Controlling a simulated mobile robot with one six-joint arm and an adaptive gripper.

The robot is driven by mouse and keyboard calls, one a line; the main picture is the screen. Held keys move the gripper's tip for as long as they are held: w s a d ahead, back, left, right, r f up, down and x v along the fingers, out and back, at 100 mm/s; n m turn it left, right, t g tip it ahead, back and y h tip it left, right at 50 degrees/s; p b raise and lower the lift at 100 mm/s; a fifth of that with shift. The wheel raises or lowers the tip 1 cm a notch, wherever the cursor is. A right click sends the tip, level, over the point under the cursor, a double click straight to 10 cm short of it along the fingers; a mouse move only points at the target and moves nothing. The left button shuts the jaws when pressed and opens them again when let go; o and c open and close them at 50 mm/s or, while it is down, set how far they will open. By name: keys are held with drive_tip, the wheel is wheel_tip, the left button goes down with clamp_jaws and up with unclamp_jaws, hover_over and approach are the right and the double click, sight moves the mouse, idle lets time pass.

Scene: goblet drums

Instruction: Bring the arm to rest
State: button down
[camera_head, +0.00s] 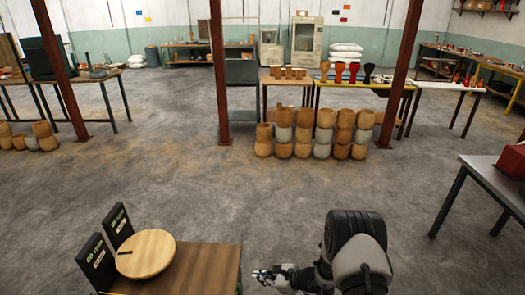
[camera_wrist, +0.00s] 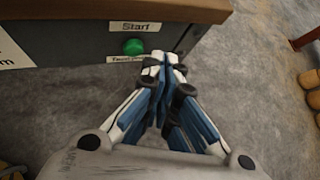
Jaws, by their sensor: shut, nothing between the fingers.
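My gripper (camera_head: 268,274) is low at the bottom centre of the head view, beside the right edge of a wooden-topped bench (camera_head: 212,268). In the wrist view my gripper (camera_wrist: 172,58) has its fingers together with nothing between them. The fingertips are just to the right of a green button (camera_wrist: 133,46) on the bench's dark side, under a label reading "Start". I cannot tell whether the tips touch the panel.
A round wooden disc (camera_head: 146,254) and two black signs (camera_head: 97,262) are on the bench. A metal table (camera_head: 495,184) stands at the right. Stacked drum shells (camera_head: 303,135) stand ahead between rust-red posts (camera_head: 219,75). The concrete floor between is clear.

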drive_tip(key=s+r+n+g, duration=0.1)
drive_tip(key=s+r+n, duration=0.3)
drive_tip(key=r, duration=0.6)
drive_tip(key=s+r+n+g+h, duration=0.1)
drive_tip(key=s+r+n, duration=0.25)
drive_tip(key=r, duration=0.65)
drive_tip(key=s+r+n+g, duration=0.2)
drive_tip(key=s+r+n, duration=0.25)
drive_tip(key=r, duration=0.65)
drive_tip(key=s+d+r+n+t+h, duration=0.1)
drive_tip(key=s+d+r+n+h, duration=0.3)
drive_tip(key=s+d, duration=0.3)
drive_tip(key=s+d+r+n+t+h, duration=0.2)
drive_tip(key=s+d+r+n+h, duration=0.2)
drive_tip(key=s, duration=1.1)
drive_tip(key=shift+d+r+n+h, duration=0.4)
drive_tip(key=shift+d+r+n, duration=0.7)
drive_tip(key=shift+d, duration=0.9)
